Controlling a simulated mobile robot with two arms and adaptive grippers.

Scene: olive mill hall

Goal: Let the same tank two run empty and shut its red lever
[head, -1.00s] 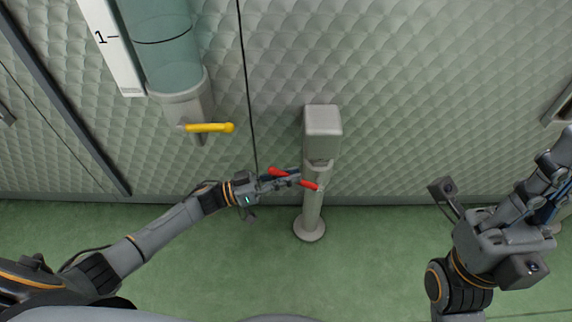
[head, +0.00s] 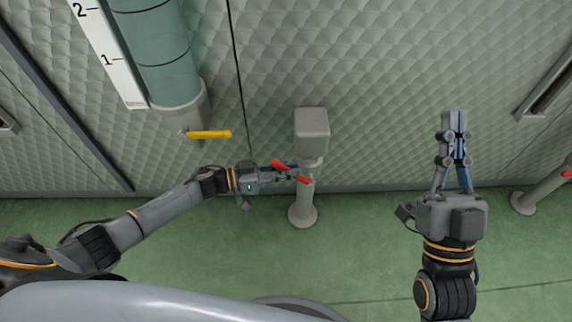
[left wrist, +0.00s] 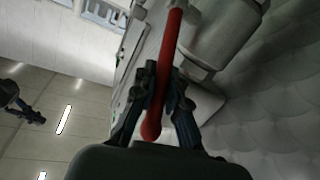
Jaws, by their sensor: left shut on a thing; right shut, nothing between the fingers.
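A red lever (head: 303,180) sits on a grey post with a box-shaped head (head: 311,130). My left gripper (head: 290,171) is shut on the lever, whose red shows on both sides of the fingers. In the left wrist view the red lever (left wrist: 172,50) runs between the closed fingers, its rounded end towards the palm. A teal tank (head: 160,50) hangs on the wall at upper left; its number and liquid level cannot be told. My right gripper (head: 455,116) is shut and empty, pointing up the picture at the right.
A yellow lever (head: 210,134) is below the tank. Another grey post (head: 525,203) with a red part stands at far right.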

